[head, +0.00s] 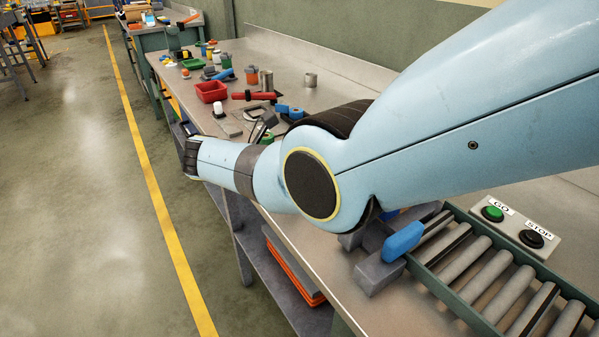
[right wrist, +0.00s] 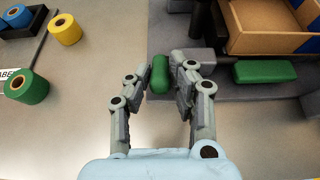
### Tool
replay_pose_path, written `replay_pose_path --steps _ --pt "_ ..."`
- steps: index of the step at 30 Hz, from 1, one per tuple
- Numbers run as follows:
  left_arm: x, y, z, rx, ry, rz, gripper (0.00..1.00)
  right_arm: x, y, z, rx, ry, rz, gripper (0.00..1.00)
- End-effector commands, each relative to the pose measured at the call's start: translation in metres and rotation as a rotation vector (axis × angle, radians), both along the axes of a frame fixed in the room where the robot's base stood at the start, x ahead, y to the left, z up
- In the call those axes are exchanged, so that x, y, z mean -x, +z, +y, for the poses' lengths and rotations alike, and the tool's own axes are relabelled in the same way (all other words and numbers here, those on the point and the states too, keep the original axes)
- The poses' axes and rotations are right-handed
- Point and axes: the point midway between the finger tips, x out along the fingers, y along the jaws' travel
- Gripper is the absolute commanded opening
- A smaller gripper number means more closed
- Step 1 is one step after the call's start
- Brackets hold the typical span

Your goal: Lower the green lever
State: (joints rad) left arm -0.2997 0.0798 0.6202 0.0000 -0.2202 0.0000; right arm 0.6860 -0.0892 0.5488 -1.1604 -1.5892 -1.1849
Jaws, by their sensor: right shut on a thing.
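The green lever's rounded grip (right wrist: 160,74) stands between the fingertips of my right gripper (right wrist: 163,82) in the right wrist view. The right gripper is shut on it, with the right finger against it; contact on the left side is hard to make out. The lever's lower part and pivot are not clear. In the head view my own light blue arm crosses the picture and hides much of the bench around the lever. My left gripper is not in view.
In the right wrist view, a cardboard box (right wrist: 270,28) and a green block (right wrist: 264,72) are at right. Blue, yellow and green rolls (right wrist: 27,87) are at left. The head view shows a roller conveyor (head: 472,264), GO button (head: 492,213), STOP button (head: 531,238) and red bin (head: 211,92).

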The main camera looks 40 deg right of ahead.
Motion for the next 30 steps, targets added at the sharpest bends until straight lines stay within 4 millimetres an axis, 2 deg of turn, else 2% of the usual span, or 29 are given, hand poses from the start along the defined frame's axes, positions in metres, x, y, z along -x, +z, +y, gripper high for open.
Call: replay_pose_path --steps 4,17,18,23,30 --pt "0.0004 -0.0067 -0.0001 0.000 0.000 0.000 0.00 -0.0003 -0.0028 0.0011 0.024 0.001 0.003 0.00" --pt "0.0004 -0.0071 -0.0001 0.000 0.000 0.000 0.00 0.0000 -0.0018 0.0008 0.035 0.000 0.005 0.00" --pt "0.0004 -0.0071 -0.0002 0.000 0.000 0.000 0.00 0.0000 -0.0018 0.0008 0.035 0.000 0.005 0.21" --pt "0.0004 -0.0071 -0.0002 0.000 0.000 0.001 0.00 0.0001 -0.0019 0.0007 0.035 0.000 0.005 0.42" --pt "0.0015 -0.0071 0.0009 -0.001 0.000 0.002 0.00 0.0001 -0.0018 0.0007 0.035 -0.001 0.005 0.42"
